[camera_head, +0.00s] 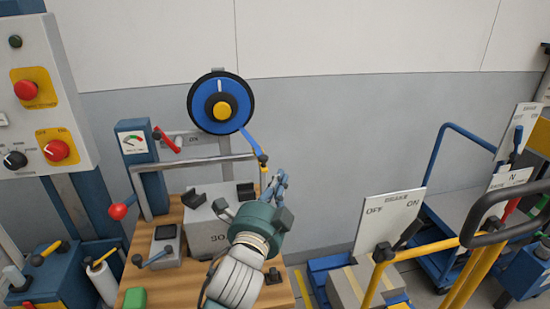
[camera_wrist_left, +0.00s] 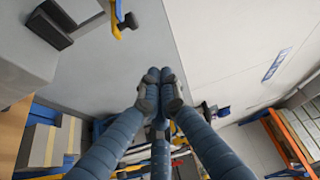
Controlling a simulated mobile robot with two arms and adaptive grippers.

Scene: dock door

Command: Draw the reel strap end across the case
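The blue reel (camera_head: 206,108) with a yellow hub is on the wall side above the bench. Its short blue strap (camera_head: 250,141) hangs down to the right. The dark strap end (camera_head: 262,161) with a yellow tip is near the rail's right end; it also shows in the left wrist view (camera_wrist_left: 128,21). The grey case (camera_head: 205,232) sits on the bench, partly behind my left arm. My left gripper (camera_head: 277,180) is just below and right of the strap end, apart from it. Its fingertips (camera_wrist_left: 160,76) are together with nothing visible between them.
A metal rail (camera_head: 205,161) crosses above the case from a blue gauge post (camera_head: 137,145). A red-knobbed lever (camera_head: 118,211) stands left. A small grey device (camera_head: 166,247) and a green block (camera_head: 134,298) share the wooden bench (camera_head: 180,289). Carts and yellow rails stand right.

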